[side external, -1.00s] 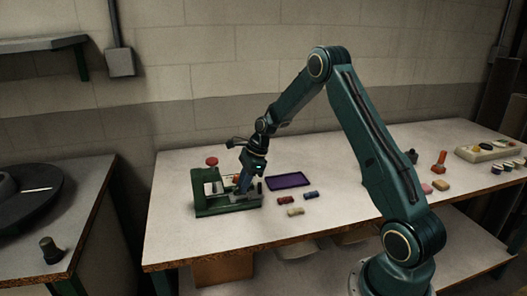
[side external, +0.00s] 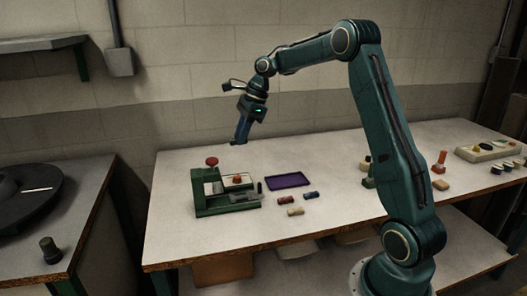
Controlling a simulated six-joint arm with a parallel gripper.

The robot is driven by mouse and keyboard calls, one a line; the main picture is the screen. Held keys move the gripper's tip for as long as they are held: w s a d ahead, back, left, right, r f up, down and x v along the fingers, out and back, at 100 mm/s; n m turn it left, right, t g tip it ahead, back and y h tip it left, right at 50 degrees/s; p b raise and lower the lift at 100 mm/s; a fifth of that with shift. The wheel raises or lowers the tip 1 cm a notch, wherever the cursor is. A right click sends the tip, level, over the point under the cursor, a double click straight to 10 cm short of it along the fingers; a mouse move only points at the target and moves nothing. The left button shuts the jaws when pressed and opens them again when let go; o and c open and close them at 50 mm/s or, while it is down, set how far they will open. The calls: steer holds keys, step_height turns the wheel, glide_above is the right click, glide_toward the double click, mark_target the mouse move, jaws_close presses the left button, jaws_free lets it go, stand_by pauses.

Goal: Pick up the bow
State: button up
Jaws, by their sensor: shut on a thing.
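My gripper (side external: 238,141) points down in the air above and behind the green press (side external: 228,207), near the back edge of the table. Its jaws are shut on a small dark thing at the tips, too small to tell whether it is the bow. A small orange-red thing (side external: 237,179) sits on the press. Small coloured pieces lie on the table right of the press: one dark red (side external: 293,199), one blue (side external: 311,195) and one tan (side external: 296,212). I cannot tell whether any of these is a bow.
A flat purple tray (side external: 290,181) lies behind the small pieces. The press has a red knob (side external: 211,162) on top. At the right stand a red-orange tool (side external: 440,161) and a pale tray (side external: 486,153) with several small items. The table front is clear.

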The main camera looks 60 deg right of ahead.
steer(key=shift+r, duration=0.45)
stand_by(0.3)
steer(key=s+d+m+t+h, duration=0.15)
steer(key=s+d+m, duration=0.3)
steer(key=d, duration=0.45)
steer(key=m+h, duration=0.2)
steer(key=m, duration=0.3)
glide_above(286, 181)
steer(key=s, duration=0.2)
steer(key=f, duration=1.7)
steer(key=shift+w+f, duration=0.2)
steer(key=shift+w, duration=0.05)
steer(key=shift+f, duration=0.1)
steer(key=shift+f, duration=2)
steer(key=shift+f, duration=0.1)
